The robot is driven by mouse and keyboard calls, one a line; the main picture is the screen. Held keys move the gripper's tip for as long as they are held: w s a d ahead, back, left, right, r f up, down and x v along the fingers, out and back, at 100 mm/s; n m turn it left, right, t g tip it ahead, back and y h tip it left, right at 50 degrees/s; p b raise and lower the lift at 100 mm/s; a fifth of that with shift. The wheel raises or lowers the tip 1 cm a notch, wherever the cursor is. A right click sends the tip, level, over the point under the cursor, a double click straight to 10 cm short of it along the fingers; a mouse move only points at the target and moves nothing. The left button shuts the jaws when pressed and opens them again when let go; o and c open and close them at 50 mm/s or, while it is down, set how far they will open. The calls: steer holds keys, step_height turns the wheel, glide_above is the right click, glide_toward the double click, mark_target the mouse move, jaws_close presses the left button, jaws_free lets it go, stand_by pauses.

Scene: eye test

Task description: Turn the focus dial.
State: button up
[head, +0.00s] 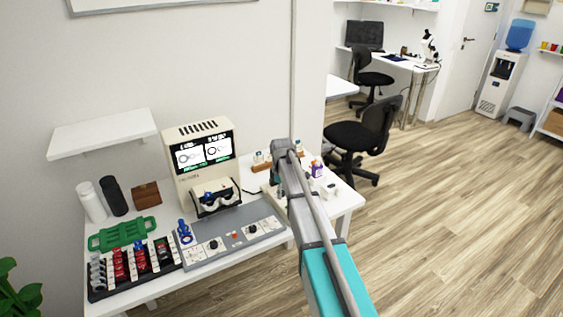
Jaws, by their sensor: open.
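A grey control panel (228,242) lies at the front of the white table, below the eye test machine (197,150). Small black dials sit on its white plates, one near the middle (212,245) and one further right (251,230). The labels are too small to tell which is the focus dial. A red button (235,236) lies between these two dials. My gripper (278,192) hangs at the end of my arm, right of the panel and apart from the dials. It is open, though its fingers are small and partly hidden by my arm.
A tray of lenses (98,294), a green rack (120,234) and a blue-handled item (184,233) stand left of the dials. Small bottles, one purple-labelled (316,168), stand near my gripper. A wall shelf (103,132) overhangs the table's left. A black chair (365,135) is beyond my arm.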

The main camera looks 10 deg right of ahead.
steer(key=m, duration=0.8)
steer(key=shift+m, duration=0.4)
steer(key=m, duration=0.3)
steer(key=shift+m, duration=0.4)
steer(key=m, duration=1.6)
steer(key=shift+m, duration=0.4)
steer(key=m, duration=0.3)
steer(key=shift+m, duration=0.3)
step_height(320, 180, up, 14)
steer(key=p, duration=1.4)
